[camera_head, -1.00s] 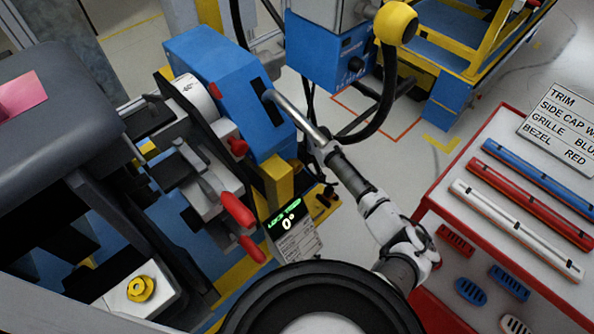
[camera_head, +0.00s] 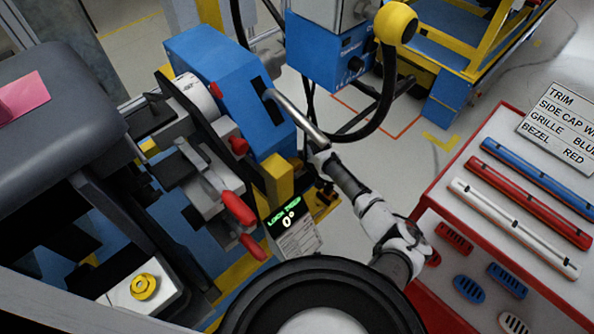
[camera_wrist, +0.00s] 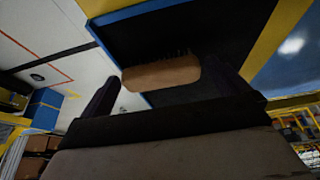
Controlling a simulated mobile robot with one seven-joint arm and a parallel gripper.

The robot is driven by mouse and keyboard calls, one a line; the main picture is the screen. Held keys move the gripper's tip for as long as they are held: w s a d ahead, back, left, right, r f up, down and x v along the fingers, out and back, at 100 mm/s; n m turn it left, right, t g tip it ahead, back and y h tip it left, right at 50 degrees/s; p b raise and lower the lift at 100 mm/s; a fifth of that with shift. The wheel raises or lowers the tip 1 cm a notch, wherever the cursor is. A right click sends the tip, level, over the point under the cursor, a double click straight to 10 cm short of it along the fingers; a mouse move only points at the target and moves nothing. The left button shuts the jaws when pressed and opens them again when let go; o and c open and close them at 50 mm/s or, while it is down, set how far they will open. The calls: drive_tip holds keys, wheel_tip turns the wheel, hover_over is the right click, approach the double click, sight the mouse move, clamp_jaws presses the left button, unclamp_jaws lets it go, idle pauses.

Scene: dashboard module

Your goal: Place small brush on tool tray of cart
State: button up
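The small brush (camera_wrist: 160,73) shows in the wrist view as a rounded tan wooden block with dark bristles on its far side. My gripper (camera_wrist: 163,78) has one dark finger at each end of the block and appears shut on it. Beyond the brush lies a dark, flat surface with a blue rim (camera_wrist: 135,12), which looks like the tool tray. The gap between the bristles and this surface is hard to judge. In the head view my arm reaches toward the blue machine, and the brush and fingers are hidden there.
The blue machine (camera_head: 225,85) with red-handled levers (camera_head: 236,208) stands left of my arm. A curved black handle with a yellow knob (camera_head: 396,23) is above it. A red-edged table (camera_head: 455,215) with trim pieces is at right. Open floor (camera_head: 440,110) lies between.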

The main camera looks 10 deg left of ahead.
drive_tip(key=b+v, duration=0.1)
drive_tip(key=v, duration=0.6)
drive_tip(key=shift+r, duration=0.45)
drive_tip(key=shift+s+d, duration=0.15)
